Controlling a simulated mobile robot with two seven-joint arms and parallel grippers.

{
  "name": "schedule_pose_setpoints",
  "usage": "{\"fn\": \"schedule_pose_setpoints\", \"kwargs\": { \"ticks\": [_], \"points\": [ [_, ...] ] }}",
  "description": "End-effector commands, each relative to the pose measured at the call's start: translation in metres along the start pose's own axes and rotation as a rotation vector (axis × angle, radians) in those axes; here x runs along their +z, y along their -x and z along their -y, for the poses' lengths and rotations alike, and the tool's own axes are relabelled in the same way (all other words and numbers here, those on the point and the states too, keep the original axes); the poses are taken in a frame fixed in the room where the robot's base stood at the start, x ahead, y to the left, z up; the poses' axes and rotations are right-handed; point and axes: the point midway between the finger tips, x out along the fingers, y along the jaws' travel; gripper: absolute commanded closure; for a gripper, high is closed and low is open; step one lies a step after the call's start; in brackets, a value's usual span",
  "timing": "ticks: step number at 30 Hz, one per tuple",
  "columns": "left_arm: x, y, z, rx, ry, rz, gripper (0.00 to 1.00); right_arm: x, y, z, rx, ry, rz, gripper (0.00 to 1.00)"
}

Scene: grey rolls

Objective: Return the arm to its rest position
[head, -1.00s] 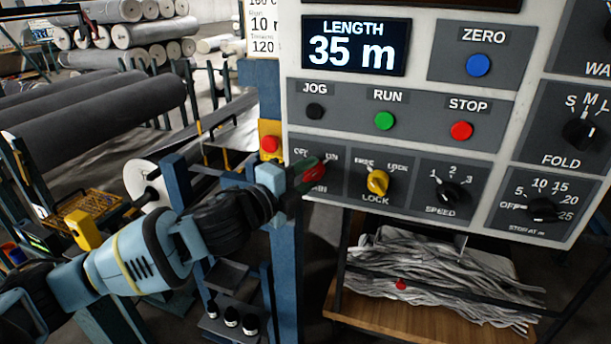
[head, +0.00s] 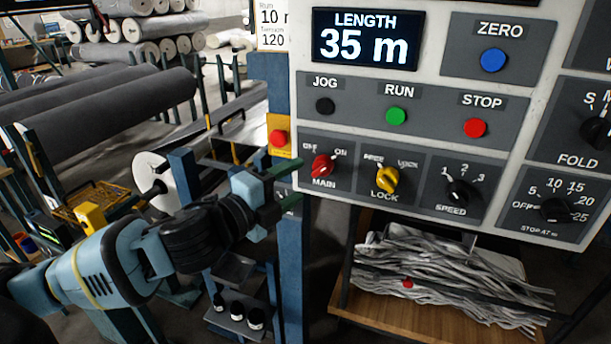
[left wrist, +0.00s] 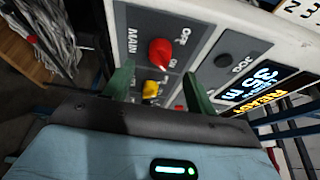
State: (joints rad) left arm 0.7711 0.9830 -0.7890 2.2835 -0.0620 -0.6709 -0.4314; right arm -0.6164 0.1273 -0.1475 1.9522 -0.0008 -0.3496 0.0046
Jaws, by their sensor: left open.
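My left gripper (head: 283,188) is at the left edge of the control panel (head: 430,148), open and empty, apart from the red MAIN knob (head: 322,167). In the left wrist view the open green fingers (left wrist: 160,88) stand on either side of the view of the red MAIN knob (left wrist: 160,52), with a gap to it. The MAIN knob's pointer is toward ON. My left arm (head: 150,250) reaches in from the lower left. My right gripper does not show.
A yellow LOCK knob (head: 387,179) and black SPEED knob (head: 458,192) sit right of MAIN. A red button on a yellow box (head: 278,138) is close by the gripper. A blue post (head: 290,270) stands below. Grey rolls (head: 110,100) lie on racks behind.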

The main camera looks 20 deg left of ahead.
Motion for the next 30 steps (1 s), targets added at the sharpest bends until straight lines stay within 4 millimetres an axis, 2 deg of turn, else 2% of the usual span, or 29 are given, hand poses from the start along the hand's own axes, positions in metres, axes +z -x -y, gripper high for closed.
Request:
{"fn": "schedule_pose_setpoints", "kwargs": {
  "ticks": [6, 22, 26, 30],
  "points": [
    [0.000, 0.015, -0.001, 0.001, 0.000, -0.001, 0.44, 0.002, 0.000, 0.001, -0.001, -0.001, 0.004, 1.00],
    [-0.002, 0.015, -0.004, 0.006, 0.016, -0.003, 0.44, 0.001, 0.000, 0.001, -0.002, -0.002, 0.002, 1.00],
    [-0.009, 0.012, -0.030, 0.036, 0.114, -0.012, 0.44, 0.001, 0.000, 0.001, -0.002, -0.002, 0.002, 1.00],
    [-0.022, 0.011, -0.080, 0.093, 0.319, -0.010, 0.44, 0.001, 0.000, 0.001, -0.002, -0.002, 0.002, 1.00]
  ]
}}
